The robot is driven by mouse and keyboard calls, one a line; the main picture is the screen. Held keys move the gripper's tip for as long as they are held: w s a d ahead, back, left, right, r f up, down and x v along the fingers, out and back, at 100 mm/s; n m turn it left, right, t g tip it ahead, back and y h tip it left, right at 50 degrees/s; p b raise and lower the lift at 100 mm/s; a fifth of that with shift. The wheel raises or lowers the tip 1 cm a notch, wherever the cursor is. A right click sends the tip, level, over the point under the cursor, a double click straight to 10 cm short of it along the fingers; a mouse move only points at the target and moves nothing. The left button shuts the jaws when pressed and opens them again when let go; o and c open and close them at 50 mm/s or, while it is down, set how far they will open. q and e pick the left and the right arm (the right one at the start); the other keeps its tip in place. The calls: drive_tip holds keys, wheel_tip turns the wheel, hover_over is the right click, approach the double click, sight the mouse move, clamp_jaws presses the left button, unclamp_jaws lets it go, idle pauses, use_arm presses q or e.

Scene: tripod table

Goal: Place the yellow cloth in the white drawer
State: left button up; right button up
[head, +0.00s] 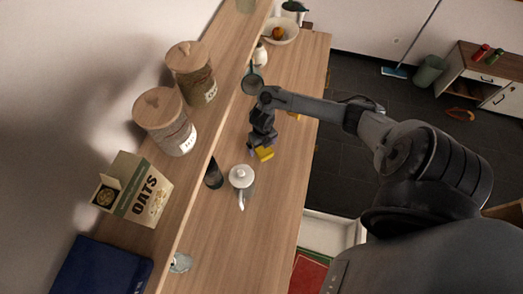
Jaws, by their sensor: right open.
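A small yellow cloth (264,154) lies bunched on the wooden counter, left of the dark floor. My right gripper (259,148) points down right at the cloth, with its jaws open. The fingers partly hide the cloth, and I cannot tell if they touch it. An open white drawer (347,233) shows below the counter's right edge, partly hidden by my right arm. My left gripper is not in view.
A white lidded pot (241,177) and a dark bottle (213,174) stand near the cloth. A raised shelf (188,190) runs along the left with two canisters and an oats box (140,190). A fruit bowl (283,33) stands at the far end.

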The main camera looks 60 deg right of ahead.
drive_tip(key=shift+f+b, duration=0.3)
drive_tip(key=shift+f, duration=0.35)
drive_tip(key=c, duration=1.1)
drive_tip(key=shift+r, duration=0.1)
